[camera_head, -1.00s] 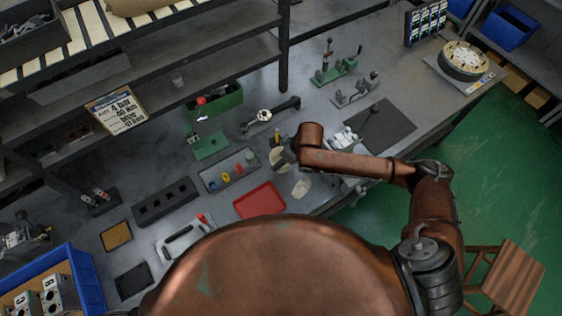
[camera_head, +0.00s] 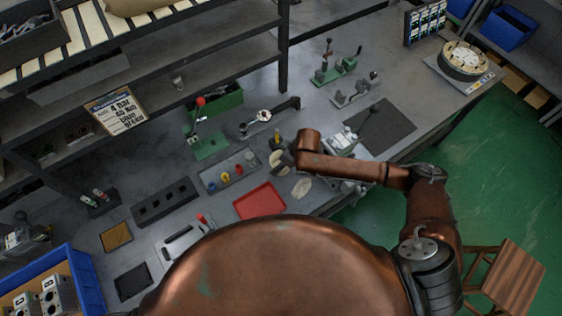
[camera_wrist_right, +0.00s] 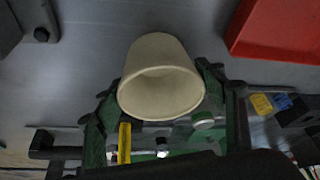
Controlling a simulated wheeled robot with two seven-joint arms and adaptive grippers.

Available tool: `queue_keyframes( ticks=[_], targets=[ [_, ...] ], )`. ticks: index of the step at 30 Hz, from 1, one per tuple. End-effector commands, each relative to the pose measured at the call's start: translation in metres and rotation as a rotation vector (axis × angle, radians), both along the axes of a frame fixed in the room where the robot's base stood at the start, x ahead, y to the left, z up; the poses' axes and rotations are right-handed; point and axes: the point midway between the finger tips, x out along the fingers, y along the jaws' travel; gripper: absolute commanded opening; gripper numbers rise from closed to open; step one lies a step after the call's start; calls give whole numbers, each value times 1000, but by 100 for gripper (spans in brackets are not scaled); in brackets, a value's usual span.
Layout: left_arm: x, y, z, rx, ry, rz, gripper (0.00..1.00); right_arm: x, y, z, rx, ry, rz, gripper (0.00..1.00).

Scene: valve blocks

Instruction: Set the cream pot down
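The cream pot (camera_wrist_right: 160,75) is in the middle of the right wrist view, its round open mouth turned toward the camera. In the head view it shows as a small cream shape (camera_head: 277,161) partly covered by my right gripper (camera_head: 285,156). In the wrist view the gripper's dark fingers (camera_wrist_right: 160,88) lie close against both sides of the pot, and it appears held between them. I cannot tell whether its base touches the bench. My left gripper is not in view.
A red tray (camera_head: 260,202) lies on the grey bench in front of the pot. A grey tray with coloured pieces (camera_head: 228,170) lies to the left. A pale flat piece (camera_head: 302,188) is close by.

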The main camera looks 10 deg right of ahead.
Motion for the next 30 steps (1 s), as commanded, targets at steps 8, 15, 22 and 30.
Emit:
queue_keyframes(
  ticks=[8,15,22,30],
  targets=[
    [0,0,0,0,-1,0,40,0,0,0,-1,-1,0,76],
    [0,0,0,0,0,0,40,-1,-2,8,-1,-2,0,76],
    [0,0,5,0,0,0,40,-12,-13,48,0,-4,1,76],
    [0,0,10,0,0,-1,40,-26,-27,96,-1,-4,0,76]
  ],
)
